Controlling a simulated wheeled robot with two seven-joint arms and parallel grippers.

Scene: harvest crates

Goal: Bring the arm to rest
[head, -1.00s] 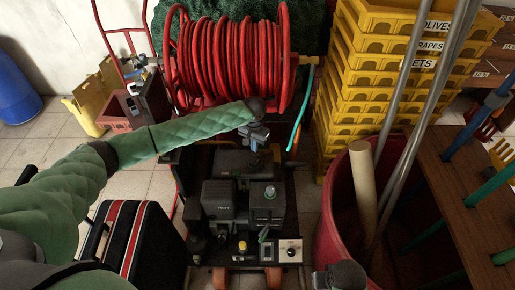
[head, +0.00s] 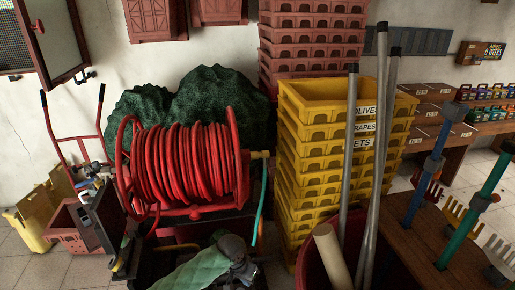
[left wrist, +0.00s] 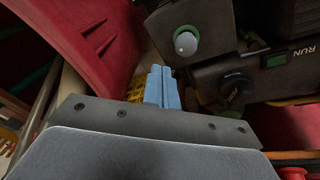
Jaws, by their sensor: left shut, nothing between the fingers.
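My left arm in its green sleeve comes in at the bottom of the head view. Its left gripper (head: 243,272) hangs below the dark wrist joint, low in front of the hose reel. In the left wrist view the two blue fingers (left wrist: 162,88) are together with nothing between them. Beside them is a dark machine (left wrist: 207,85) with a pale button in a green ring, a black knob and the word RUN. The fingers look apart from it, but the gap is hard to judge. My right gripper is not in view.
A red hose reel (head: 190,165) stands behind my left gripper. A tall stack of yellow crates (head: 300,150) is right of it. A red bin (head: 312,262) holds grey poles (head: 378,140). A wooden table (head: 425,235) is at the right. A hand truck (head: 75,135) stands at the left.

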